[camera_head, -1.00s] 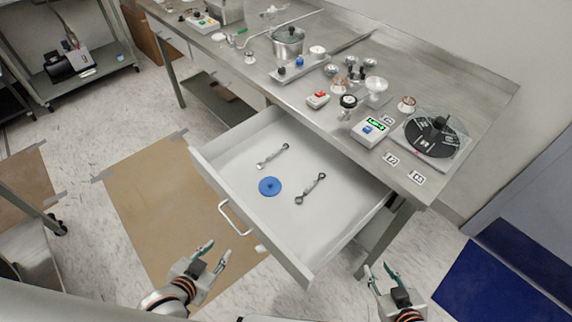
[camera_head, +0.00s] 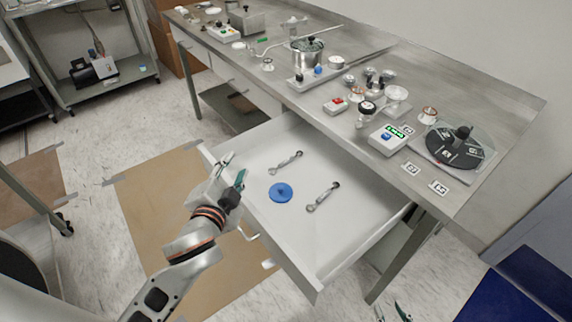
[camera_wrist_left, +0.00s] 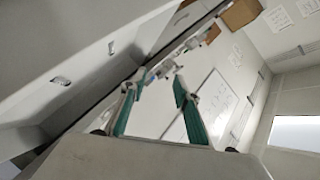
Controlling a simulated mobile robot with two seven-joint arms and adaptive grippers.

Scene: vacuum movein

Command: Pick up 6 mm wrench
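Two metal wrenches lie flat in the open white drawer (camera_head: 245,155). One wrench (camera_head: 286,162) is toward the back left and the other (camera_head: 323,197) is to the right. No size marking is readable, so I cannot tell which is 6 mm. My left gripper (camera_head: 231,168) is at the drawer's left front edge in the head view, apart from both wrenches. Its green fingers are spread and empty, also in the left wrist view (camera_wrist_left: 156,80). My right gripper (camera_head: 392,312) shows only its separated fingertips at the bottom edge; the rest is cut off.
A blue disc (camera_head: 281,192) lies between the wrenches in the drawer. The drawer front has a handle (camera_head: 247,232). The metal workbench (camera_head: 300,105) above holds a pot (camera_head: 307,52), knobs, switch boxes and a dark round device (camera_head: 455,147). Open floor lies left of the drawer.

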